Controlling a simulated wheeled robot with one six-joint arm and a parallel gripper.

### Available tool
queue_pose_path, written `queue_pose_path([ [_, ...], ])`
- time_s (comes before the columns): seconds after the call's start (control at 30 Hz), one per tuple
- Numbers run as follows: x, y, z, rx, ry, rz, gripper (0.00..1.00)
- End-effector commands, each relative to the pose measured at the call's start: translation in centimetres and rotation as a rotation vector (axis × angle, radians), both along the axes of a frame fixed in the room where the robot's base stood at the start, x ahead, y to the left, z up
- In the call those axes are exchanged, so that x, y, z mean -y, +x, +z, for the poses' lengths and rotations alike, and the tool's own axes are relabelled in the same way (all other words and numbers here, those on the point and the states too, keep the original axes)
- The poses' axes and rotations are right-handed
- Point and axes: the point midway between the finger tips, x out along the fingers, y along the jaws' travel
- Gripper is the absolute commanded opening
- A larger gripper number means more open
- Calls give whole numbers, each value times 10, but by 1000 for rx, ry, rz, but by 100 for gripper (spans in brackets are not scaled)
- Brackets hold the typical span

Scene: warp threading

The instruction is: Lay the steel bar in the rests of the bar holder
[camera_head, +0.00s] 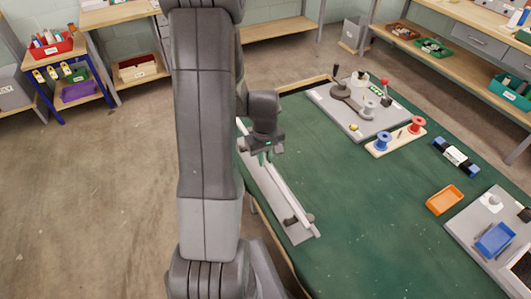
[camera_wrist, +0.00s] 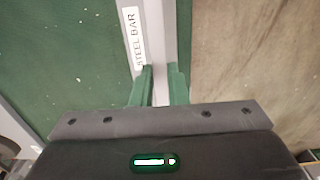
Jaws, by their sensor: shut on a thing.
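The steel bar (camera_head: 290,195) is a long pale bar running from beside my arm toward the table's near left edge. In the wrist view the bar (camera_wrist: 154,45), with a "STEEL BAR" label, passes between the two green fingers. My gripper (camera_head: 264,160) is shut on the bar, and its fingers (camera_wrist: 162,84) show in the wrist view. The bar holder (camera_head: 298,236) is a grey base under and beside the bar, with a dark rest (camera_head: 291,220) near its near end. The bar lies over the holder; I cannot tell whether it touches the rests. My arm hides part of the far end.
The table's middle is clear.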

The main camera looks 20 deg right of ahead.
Motion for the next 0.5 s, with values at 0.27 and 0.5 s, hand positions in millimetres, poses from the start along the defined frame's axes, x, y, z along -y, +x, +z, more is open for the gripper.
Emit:
queue_pose_path([
  [0.27,2,-2,-5,1,-1,2,0],
  [0.5,2,-2,-19,0,-1,2,0],
])
